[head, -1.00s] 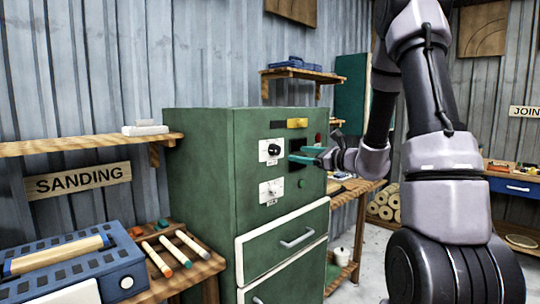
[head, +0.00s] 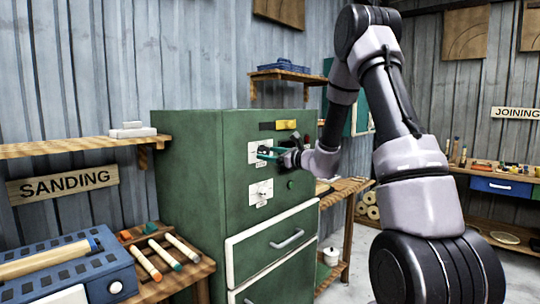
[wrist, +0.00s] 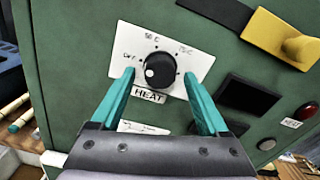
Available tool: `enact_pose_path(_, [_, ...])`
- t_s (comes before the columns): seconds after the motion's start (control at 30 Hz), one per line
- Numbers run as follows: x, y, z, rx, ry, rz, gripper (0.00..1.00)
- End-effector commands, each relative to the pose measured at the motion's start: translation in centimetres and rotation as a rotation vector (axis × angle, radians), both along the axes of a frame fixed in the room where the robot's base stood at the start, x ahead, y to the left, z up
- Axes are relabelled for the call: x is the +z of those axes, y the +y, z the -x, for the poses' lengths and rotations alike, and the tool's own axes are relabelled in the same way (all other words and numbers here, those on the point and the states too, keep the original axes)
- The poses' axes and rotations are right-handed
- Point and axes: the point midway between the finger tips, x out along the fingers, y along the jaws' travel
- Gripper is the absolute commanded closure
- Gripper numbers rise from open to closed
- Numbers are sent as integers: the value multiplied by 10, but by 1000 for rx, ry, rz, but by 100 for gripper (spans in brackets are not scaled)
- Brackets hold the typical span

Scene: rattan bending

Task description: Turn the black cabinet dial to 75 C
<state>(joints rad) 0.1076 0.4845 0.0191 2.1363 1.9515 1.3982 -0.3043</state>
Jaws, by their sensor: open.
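The black dial (wrist: 160,70) sits on a white plate marked OFF, 50 C and 75 C, with a HEAT label below. Its white mark is on the left side of the knob, toward OFF. My gripper (wrist: 158,79) is open, its teal fingers reaching up either side of the dial; I cannot tell whether they touch it. In the head view my gripper (head: 268,153) is in front of the dial's plate (head: 253,151) on the green cabinet (head: 190,180) and hides most of the knob.
A yellow handle (wrist: 285,38), a dark display (wrist: 248,95) and a red button (wrist: 306,111) are to the right. A shelf (head: 70,147) and a blue sander (head: 60,270) stand left of the cabinet.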

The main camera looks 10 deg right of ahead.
Motion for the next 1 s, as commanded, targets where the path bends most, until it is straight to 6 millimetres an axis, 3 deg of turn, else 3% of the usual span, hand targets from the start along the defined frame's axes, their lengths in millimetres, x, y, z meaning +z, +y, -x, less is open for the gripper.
enact_pose_path(0.17, [0,0,0,0,0,0,22])
enact_pose_path(0.2, [0,0,0,0,0,0,26])
enact_pose_path(0.4, [0,0,0,0,0,0,100])
enact_pose_path(0.77, [0,0,0,0,30,-39,100])
enact_pose_path(1.0, [0,0,1,0,119,-162,100])
